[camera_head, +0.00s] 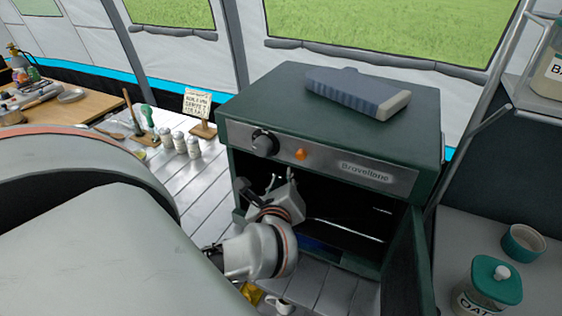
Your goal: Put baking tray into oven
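The dark green oven (265,103) stands in the middle, with its front opening facing me. Its door (405,270) is swung open to the right side. A thin pale bar or edge (345,230) runs across the dark inside; I cannot tell whether it belongs to a rack or a tray. No baking tray can be clearly made out. My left gripper (280,180) is at the left part of the oven opening, below the control panel. Its fingers look apart, with nothing visible between them. My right gripper is not in view.
A blue-grey ridged block (355,92) lies on the oven top. White shakers (180,142) and a small sign (198,105) stand on the slatted table to the left. A lidded oat jar (492,285) and a bowl (523,243) are at right. A mug (281,305) is below my gripper.

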